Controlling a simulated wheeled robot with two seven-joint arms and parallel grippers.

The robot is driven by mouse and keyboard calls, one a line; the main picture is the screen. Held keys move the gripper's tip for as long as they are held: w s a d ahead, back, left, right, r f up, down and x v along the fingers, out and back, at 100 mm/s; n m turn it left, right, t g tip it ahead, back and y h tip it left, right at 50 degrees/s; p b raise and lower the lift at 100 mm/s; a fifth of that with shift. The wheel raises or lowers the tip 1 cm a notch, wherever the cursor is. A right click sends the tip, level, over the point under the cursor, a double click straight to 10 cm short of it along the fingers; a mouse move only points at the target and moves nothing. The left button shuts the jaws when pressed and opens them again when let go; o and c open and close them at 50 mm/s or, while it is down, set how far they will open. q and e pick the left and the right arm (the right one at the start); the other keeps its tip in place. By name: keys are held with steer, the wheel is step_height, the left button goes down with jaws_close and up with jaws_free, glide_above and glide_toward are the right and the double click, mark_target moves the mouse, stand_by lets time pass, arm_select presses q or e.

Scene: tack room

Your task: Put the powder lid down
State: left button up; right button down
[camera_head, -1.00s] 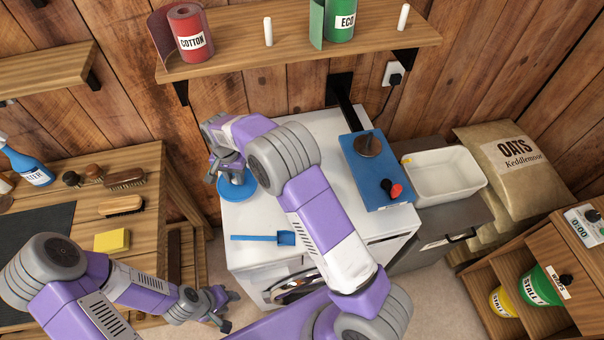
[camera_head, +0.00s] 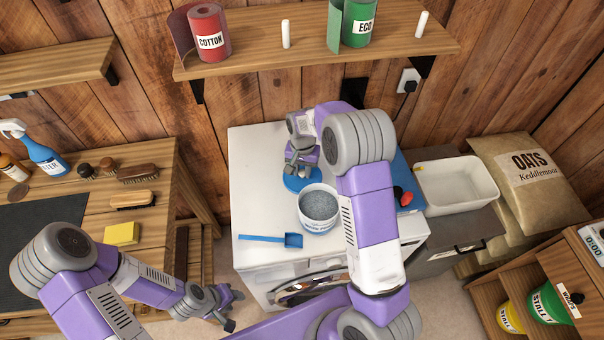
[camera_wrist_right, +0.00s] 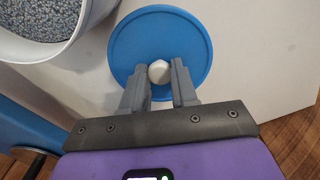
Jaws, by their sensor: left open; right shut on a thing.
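The powder lid is a blue disc (camera_head: 300,181) with a pale knob; in the right wrist view the lid (camera_wrist_right: 193,45) lies flat and face-on. My right gripper (camera_head: 301,163) is shut on its knob, with one finger on each side (camera_wrist_right: 159,78). The lid is over or on the white machine top, beside the tub; I cannot tell whether it touches the top. The open powder tub (camera_head: 319,222), full of grey granules, stands on the machine; its rim also shows in the right wrist view (camera_wrist_right: 85,35). My left gripper (camera_head: 226,306) is open and empty, low at the left.
The white machine top (camera_head: 254,200) has free room at the left and back. A blue scoop (camera_head: 270,239) lies at its front. A blue device (camera_head: 408,190) at the right is partly behind my arm. A brush table (camera_head: 150,165) stands left.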

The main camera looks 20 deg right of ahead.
mark_target(302, 172)
step_height(302, 172, down, 2)
steer(key=shift+w+f, duration=0.1)
steer(key=shift+f, duration=0.15)
steer(key=shift+a, duration=0.1)
steer(key=shift+f+b, duration=0.35)
steer(key=shift+f, duration=0.05)
steer(key=c, duration=0.9)
jaws_free()
steer(key=shift+o, duration=0.2)
steer(key=shift+r, duration=0.3)
step_height(302, 172, up, 12)
steer(key=p, duration=0.2)
steer(key=shift+r, duration=0.15)
